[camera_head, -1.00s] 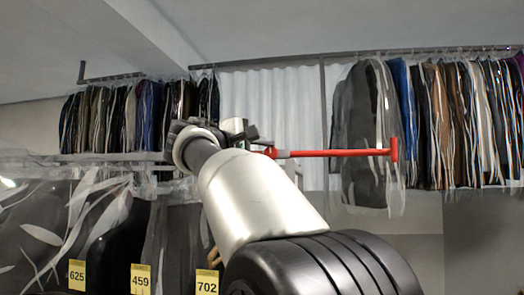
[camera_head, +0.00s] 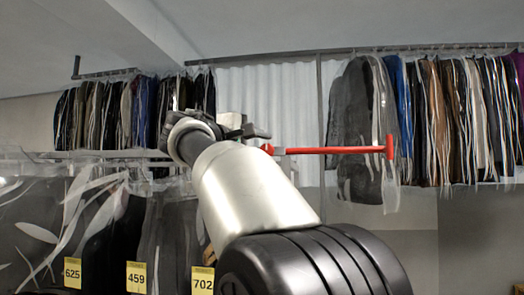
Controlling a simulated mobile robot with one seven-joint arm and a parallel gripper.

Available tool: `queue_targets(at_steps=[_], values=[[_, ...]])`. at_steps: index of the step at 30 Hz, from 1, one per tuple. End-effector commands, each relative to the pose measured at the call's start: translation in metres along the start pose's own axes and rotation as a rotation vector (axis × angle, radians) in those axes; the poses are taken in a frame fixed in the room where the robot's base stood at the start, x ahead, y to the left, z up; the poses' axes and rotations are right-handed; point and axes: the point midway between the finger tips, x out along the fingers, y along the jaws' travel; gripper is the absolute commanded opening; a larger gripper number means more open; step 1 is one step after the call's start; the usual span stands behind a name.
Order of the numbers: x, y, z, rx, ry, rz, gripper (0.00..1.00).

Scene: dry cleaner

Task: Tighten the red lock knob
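A red knob (camera_head: 268,149) shows as a small round end just right of my gripper (camera_head: 257,132). A long red bar (camera_head: 335,151) runs to the right from near the knob and ends in a short upright red crosspiece (camera_head: 390,146). My gripper is partly hidden behind my own arm, at the knob's upper left. Dark finger parts and a pale block show there. I cannot tell whether the fingers touch the knob or whether they are open or shut.
Bagged garments hang on a rail (camera_head: 400,49) at the back right and on another at the back left (camera_head: 130,110). Bagged dark clothes with yellow tags 625 (camera_head: 73,273), 459 (camera_head: 136,278) and 702 (camera_head: 203,280) hang at the front left. A pale curtain (camera_head: 270,90) hangs behind.

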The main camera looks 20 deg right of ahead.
Motion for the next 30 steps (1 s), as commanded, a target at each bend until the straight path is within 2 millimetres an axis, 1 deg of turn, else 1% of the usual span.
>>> queue_targets(at_steps=[7,11,14,24,27,30], values=[[-0.004,0.0,-0.001,0.0,0.002,0.001,0.47],[-0.019,-0.001,-0.001,0.0,0.004,0.001,0.47],[-0.04,-0.001,-0.001,0.001,0.006,0.002,0.47],[-0.123,-0.001,-0.001,0.0,0.006,0.001,0.47],[-0.143,-0.001,-0.001,0.0,0.005,0.0,0.47],[-0.158,0.0,-0.001,0.0,0.003,0.001,0.47]])
